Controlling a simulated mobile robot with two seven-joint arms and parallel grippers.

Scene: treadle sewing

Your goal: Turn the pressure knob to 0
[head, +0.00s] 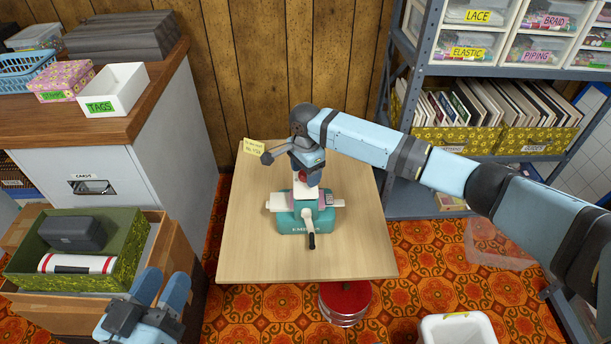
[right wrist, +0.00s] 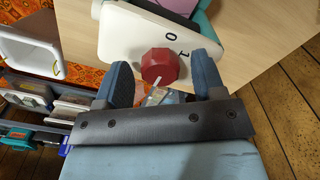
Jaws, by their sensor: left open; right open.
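The sewing machine (head: 291,222), teal with white parts, stands on a light wooden table. Its red faceted pressure knob (right wrist: 159,66) sits on a white surface (right wrist: 128,35) printed with the digits 0 and 1. Which digit the knob points at I cannot tell. My right gripper (head: 307,172) is over the machine, mostly hiding the knob in the head view. In the right wrist view the right gripper (right wrist: 164,70) is open, with a finger on either side of the knob and visible gaps. My left gripper (head: 161,289) is open and empty at the lower left, away from the machine.
The wooden table (head: 245,245) is mostly bare around the machine. A yellow note (head: 254,147) is behind my right gripper. A green box (head: 125,250) stands near my left gripper. A red stool (head: 345,300) is at the table's front, and a white bin (head: 460,330) stands right of it.

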